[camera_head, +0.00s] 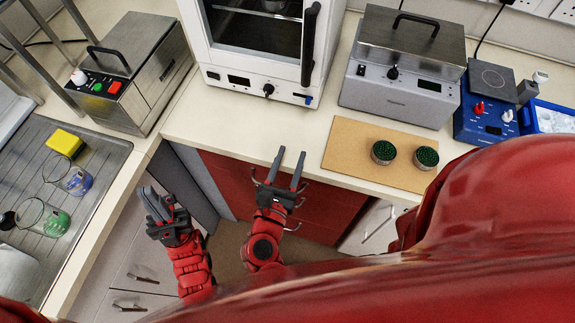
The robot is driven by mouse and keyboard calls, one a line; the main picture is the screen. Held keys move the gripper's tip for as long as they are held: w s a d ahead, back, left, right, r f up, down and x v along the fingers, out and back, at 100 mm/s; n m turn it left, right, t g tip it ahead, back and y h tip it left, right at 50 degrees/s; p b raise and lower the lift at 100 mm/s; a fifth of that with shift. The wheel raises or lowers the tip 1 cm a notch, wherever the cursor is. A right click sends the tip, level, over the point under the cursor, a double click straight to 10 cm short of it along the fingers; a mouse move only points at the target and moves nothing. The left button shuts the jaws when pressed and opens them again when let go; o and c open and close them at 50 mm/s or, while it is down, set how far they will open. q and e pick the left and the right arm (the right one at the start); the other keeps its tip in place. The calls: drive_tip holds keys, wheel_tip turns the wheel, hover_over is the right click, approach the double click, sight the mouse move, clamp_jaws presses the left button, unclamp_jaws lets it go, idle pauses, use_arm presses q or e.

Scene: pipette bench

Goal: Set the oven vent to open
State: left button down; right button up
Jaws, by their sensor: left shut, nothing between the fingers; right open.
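The white oven (222,78) stands at the back centre of the bench, with a dark glass door and a black vertical handle (310,44). Its lower front panel has a small display, a black knob (268,89) and a small blue part (308,99) near the right corner. I cannot tell which part is the vent or how it is set. My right gripper (289,158) is open and empty at the bench's front edge, below the oven and apart from it. My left gripper (154,205) is shut and empty, lower left, in front of the bench.
A steel-lidded bath (405,70) stands right of the oven. A brown board (347,145) with two green-topped round containers lies in front of it. A blue device (489,120) is further right. A metal box with buttons (140,70) and a sink (95,160) are left. Bench before the oven is clear.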

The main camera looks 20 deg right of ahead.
drive_tip(key=shift+v, duration=1)
